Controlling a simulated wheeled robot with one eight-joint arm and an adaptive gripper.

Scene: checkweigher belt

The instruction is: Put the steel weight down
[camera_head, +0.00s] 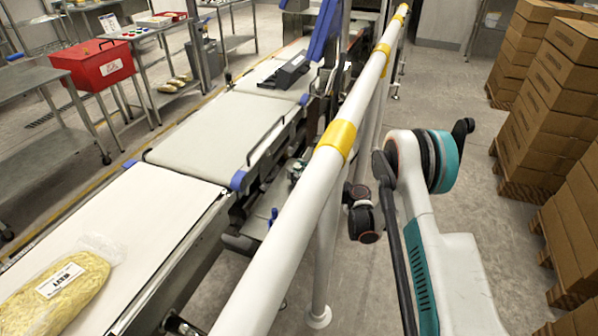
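I cannot make out the steel weight in this view. My arm is at the right, on the near side of the white guard rail (290,205), with its white and teal links beside the rail. Whether anything is held is hidden. The checkweigher belt (205,140) runs away from me left of the rail, and its middle section is bare.
A clear bag of yellow food (62,292) lies on the near belt (130,215). A black device (285,72) sits farther along. Stacked cartons (560,90) line the right. Open floor lies between rail and cartons.

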